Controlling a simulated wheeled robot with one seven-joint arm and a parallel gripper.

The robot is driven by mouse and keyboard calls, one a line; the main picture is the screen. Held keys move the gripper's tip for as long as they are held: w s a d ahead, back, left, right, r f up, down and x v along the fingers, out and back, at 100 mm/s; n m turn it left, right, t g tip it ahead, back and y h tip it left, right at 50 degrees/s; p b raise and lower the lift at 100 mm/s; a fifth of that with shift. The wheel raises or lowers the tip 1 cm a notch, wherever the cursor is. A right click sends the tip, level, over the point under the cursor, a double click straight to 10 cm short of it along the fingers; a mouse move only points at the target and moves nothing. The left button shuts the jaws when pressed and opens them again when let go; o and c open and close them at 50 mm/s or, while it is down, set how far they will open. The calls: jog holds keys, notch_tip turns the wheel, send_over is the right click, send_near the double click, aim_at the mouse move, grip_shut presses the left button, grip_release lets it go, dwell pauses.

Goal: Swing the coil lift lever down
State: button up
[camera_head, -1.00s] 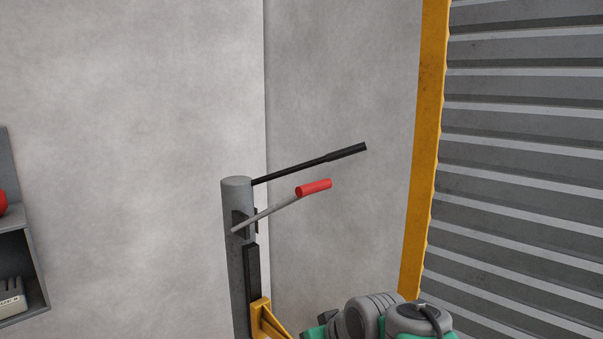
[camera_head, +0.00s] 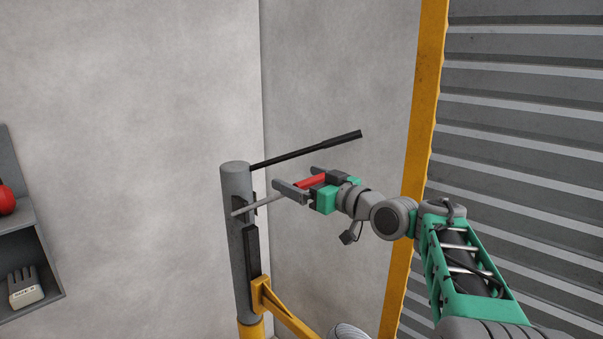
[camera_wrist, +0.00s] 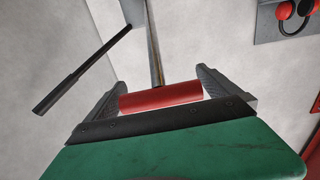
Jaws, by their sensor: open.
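The lever (camera_head: 264,203) is a thin grey rod with a red grip (camera_head: 311,181), slanting up to the right from a grey post (camera_head: 240,235). My gripper (camera_head: 298,178) is open, with its two fingers on either side of the red grip. In the wrist view the red grip (camera_wrist: 161,100) lies crosswise between my open fingers (camera_wrist: 168,85), close to the palm. Small gaps seem to show at its ends; I cannot tell whether it touches the palm. Part of the grip is hidden by my gripper in the head view.
A black bar (camera_head: 310,149) sticks out from the post just above the lever; it also shows in the wrist view (camera_wrist: 80,70). A yellow bracket (camera_head: 285,308) is below. A yellow upright (camera_head: 428,110) and ribbed shutter stand right, shelves (camera_head: 52,250) left. Wall space above is clear.

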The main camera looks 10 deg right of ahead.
jog(key=c, duration=2)
jog(key=shift+f, duration=0.15)
